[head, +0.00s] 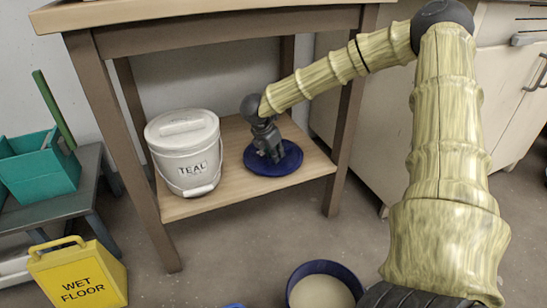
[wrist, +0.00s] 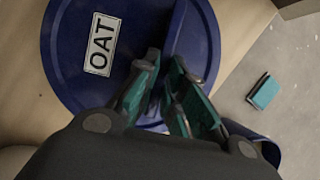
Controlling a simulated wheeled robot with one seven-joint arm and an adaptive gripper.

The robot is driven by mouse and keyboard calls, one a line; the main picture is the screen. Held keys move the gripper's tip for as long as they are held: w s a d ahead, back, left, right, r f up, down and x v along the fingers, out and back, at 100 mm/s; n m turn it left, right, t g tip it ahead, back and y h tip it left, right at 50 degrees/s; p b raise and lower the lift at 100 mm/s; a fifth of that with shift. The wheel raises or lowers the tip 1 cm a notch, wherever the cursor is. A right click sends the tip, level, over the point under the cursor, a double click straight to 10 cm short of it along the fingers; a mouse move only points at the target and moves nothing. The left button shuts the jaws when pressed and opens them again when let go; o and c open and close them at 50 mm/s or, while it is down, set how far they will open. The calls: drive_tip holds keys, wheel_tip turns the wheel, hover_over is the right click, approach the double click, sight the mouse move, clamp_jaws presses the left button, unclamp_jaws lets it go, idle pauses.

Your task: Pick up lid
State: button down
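The round dark blue lid (head: 287,160) lies on the wooden shelf under the table in the head view. In the wrist view the lid (wrist: 75,80) fills the upper left, with a white label reading OAT. My gripper (head: 271,157) points down at the lid. In the wrist view my gripper (wrist: 165,62) has its teal-padded fingers over the lid's right part, with a narrow gap between the tips.
A white lidded bucket labelled TEAL (head: 186,160) stands left of the lid on the shelf (head: 215,203). Table legs frame the shelf. An open blue bucket (head: 323,270) with pale contents is on the floor. A yellow wet-floor sign (head: 80,275) and teal bin (head: 40,165) are at left.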

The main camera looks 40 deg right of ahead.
idle(0.3)
wheel_tip(320, 180, up, 4)
drive_tip(key=p, duration=0.3)
drive_tip(key=shift+f, duration=0.15)
drive_tip(key=shift+s+a+r+p, duration=0.2)
drive_tip(key=shift+s+a+p, duration=0.05)
drive_tip(key=shift+p, duration=0.05)
drive_tip(key=s+a+r+p, duration=0.1)
drive_tip(key=s+a+p, duration=0.5)
drive_tip(key=s+a, duration=0.3)
drive_tip(key=shift+s+a, duration=0.3)
drive_tip(key=shift+s, duration=1.25)
